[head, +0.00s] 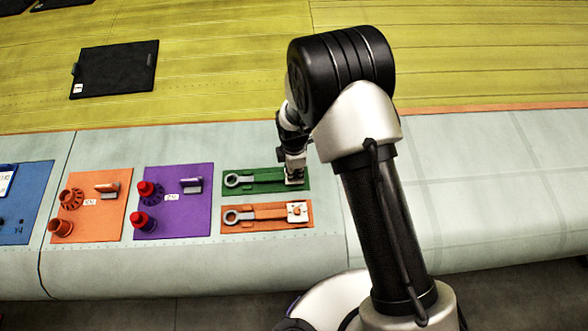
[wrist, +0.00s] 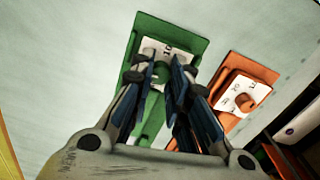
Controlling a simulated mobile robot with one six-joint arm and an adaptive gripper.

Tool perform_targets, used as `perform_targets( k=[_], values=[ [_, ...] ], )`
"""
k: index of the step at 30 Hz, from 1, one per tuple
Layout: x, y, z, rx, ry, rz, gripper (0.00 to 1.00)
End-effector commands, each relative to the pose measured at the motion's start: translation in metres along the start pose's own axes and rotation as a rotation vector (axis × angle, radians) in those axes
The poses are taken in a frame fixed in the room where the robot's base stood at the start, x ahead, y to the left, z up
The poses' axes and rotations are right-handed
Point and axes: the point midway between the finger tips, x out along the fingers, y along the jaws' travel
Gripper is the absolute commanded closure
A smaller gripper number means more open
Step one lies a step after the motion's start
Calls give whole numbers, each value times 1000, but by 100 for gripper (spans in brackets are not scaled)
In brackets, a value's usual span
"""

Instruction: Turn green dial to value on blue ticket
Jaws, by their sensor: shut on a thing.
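The green panel (head: 265,187) lies on the pale wing surface, with a grey wrench-shaped part along it. My gripper (head: 293,172) is over its right end and hides the dial there. In the wrist view the gripper (wrist: 163,70) is shut on the green dial (wrist: 160,74), fingers on both sides. A white plate (wrist: 176,51) around the dial carries dark marks that I cannot read surely. A small white and blue card (head: 5,183) is at the left edge of the head view; its writing is unreadable and I cannot tell if it is the blue ticket.
An orange panel (head: 265,224) with its own knob on a white plate lies just beside the green one. A purple panel (head: 180,225), another orange panel (head: 92,228) and a blue panel (head: 30,205) stand to the left. The pale surface to the right is clear.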

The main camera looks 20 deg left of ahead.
Motion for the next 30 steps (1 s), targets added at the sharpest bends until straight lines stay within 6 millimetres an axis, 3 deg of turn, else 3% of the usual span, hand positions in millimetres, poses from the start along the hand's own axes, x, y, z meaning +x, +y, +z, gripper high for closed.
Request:
perform_targets(
  k=[5,13,23,24,30],
  values=[
    [2,0,0,37,0,1,100],
    [2,1,0,246,0,1,100],
    [0,0,0,268,0,-1,100],
    [0,0,0,267,0,-1,82],
    [0,0,0,267,0,-1,68]
  ],
)
